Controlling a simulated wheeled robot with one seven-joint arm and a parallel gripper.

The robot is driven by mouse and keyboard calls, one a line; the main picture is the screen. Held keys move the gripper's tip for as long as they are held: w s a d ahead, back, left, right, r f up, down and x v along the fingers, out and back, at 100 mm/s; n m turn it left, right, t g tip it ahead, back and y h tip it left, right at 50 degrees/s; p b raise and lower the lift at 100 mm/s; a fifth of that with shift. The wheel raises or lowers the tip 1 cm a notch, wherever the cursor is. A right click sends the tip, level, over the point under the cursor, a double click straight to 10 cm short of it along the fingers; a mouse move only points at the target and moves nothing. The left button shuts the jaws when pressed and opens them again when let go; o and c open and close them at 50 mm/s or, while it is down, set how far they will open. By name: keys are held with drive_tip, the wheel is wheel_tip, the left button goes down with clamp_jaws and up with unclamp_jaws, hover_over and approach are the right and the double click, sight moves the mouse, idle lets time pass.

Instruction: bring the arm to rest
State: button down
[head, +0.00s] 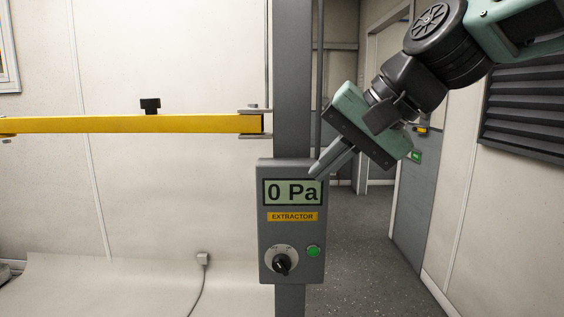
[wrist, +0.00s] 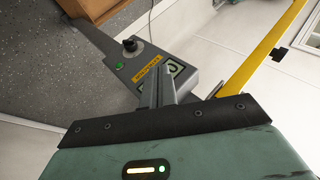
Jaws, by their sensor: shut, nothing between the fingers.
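My gripper (head: 318,170) is at the right of the head view, with its fingers pointing down and left. The fingers are shut with nothing between them. Their tips are by the upper right corner of the grey extractor control box (head: 292,237); I cannot tell whether they touch it. In the wrist view the shut fingers (wrist: 163,77) overlap the box's display end. The box (wrist: 127,72) has a display reading "0 Pa" (head: 292,192), a black rotary knob (head: 282,263) and a green button (head: 313,251).
The box is on a grey post (head: 293,80). A yellow bar (head: 130,125) runs left from the post. A cable plug (head: 203,258) is low on the left. Right of the post are a doorway, a grey door (head: 416,210) and a dark louvred vent (head: 525,110). Floor there looks clear.

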drive_tip(key=s+d+f+n+g+h+p, duration=0.1)
drive_tip(key=s+d+f+n+g+h, duration=0.1)
drive_tip(key=s+f, duration=0.8)
drive_tip(key=s+d+f+n+g+h, duration=0.2)
drive_tip(key=s+d+f+n+h, duration=0.2)
drive_tip(key=s+f+n, duration=0.3)
drive_tip(key=s+d+f, duration=0.1)
drive_tip(key=s+f, duration=0.2)
drive_tip(key=f, duration=0.1)
drive_tip(key=shift+d+f+n+h+p, duration=0.3)
drive_tip(key=shift+d+f+p, duration=0.05)
drive_tip(key=shift+d, duration=0.05)
